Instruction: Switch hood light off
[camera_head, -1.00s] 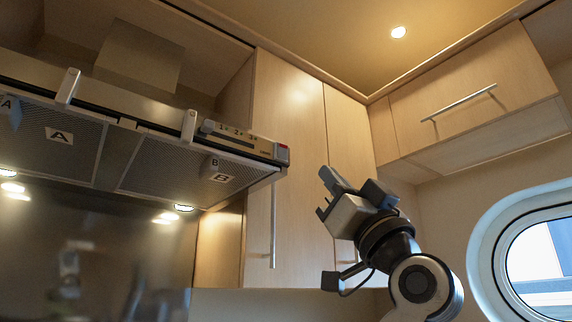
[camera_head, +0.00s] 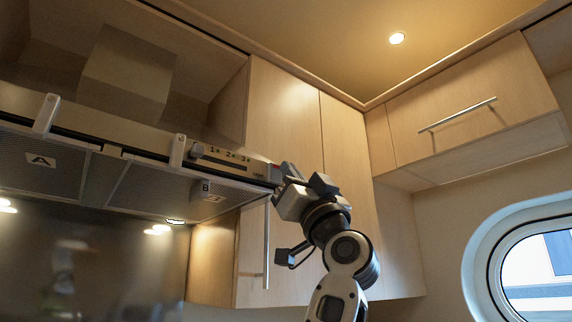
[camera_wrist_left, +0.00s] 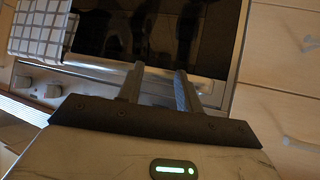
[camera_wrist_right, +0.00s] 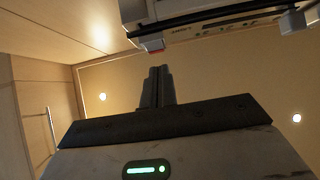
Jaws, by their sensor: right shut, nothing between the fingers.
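The range hood (camera_head: 130,137) hangs at the upper left in the head view. Its lamp (camera_head: 175,221) glows underneath. The control panel (camera_head: 228,158) runs along its front edge at the right end. In the right wrist view a small red switch (camera_wrist_right: 152,45) sits on the hood's corner, just beyond my fingertips. My right gripper (camera_head: 280,176) is shut and empty, at the right end of the hood; its shut fingers also show in the right wrist view (camera_wrist_right: 157,72). I cannot tell whether it touches the switch. My left gripper (camera_wrist_left: 160,75) is open and empty.
Tall wooden cabinets (camera_head: 285,120) stand right of the hood, and an overhead cabinet (camera_head: 470,110) hangs at the upper right. An oval porthole (camera_head: 490,262) is at the lower right.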

